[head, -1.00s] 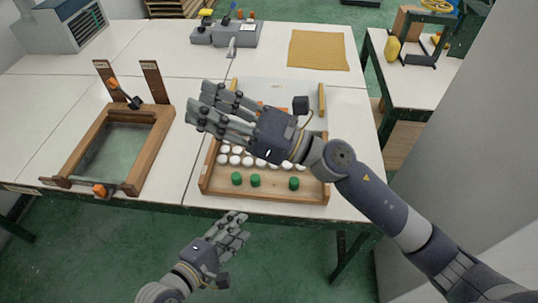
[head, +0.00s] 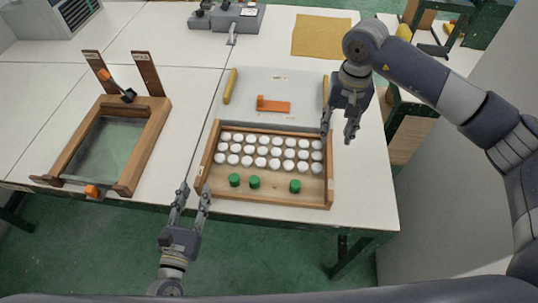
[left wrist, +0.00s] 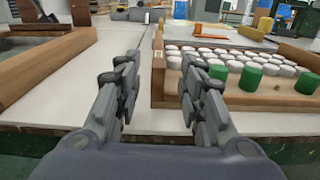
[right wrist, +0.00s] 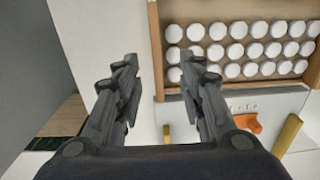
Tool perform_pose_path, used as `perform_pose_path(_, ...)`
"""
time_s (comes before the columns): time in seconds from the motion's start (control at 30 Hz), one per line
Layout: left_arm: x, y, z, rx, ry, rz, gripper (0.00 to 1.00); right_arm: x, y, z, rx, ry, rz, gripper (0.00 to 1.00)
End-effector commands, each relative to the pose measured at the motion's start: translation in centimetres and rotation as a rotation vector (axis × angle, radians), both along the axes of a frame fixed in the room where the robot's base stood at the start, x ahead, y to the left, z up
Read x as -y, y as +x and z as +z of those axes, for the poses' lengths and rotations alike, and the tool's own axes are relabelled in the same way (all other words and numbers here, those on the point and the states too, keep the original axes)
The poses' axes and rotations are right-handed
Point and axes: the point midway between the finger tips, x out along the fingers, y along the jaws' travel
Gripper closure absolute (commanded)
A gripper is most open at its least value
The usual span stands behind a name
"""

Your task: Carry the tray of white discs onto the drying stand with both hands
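The wooden tray (head: 270,199) lies flat on the white table, with rows of white discs (head: 262,163) and three green discs (head: 254,182) near its front wall. My left gripper (head: 193,192) is open and empty at the tray's front left corner. In the left wrist view the tray's left wall (left wrist: 158,70) shows between its fingers (left wrist: 160,85). My right gripper (head: 338,131) is open and empty at the back right corner. In the right wrist view the tray's side wall (right wrist: 154,50) shows between its fingers (right wrist: 162,75). I cannot tell which thing is the drying stand.
Behind the tray lies a pale panel (head: 290,85) with yellow bars (head: 230,86) at its sides and an orange piece (head: 273,106). A wooden frame with glass (head: 150,150) stands left. A tan mat (head: 322,36) and a grey device (head: 240,17) are at the back.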

Motion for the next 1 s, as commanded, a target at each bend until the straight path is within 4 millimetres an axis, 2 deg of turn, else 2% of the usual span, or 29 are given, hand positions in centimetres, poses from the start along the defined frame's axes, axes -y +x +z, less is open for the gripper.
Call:
perform_pose_path(0.1,-0.2,0.0,0.0,0.0,-0.013,0.007,0.63,0.6,0.1,0.2,0.0,-0.021,0.005,0.63)
perform_pose_path(0.47,-0.1,0.6,0.0,0.002,-0.011,0.007,0.63,0.5,0.0,-0.4,-0.003,-0.019,0.004,0.63)
perform_pose_path(0.57,0.1,1.7,0.0,0.002,-0.012,0.008,0.63,0.5,0.0,-1.6,-0.003,-0.018,0.004,0.63)
perform_pose_path(1.0,1.3,9.0,0.0,0.001,-0.011,0.007,0.63,0.4,-0.1,-9.0,-0.004,-0.017,0.004,0.63)
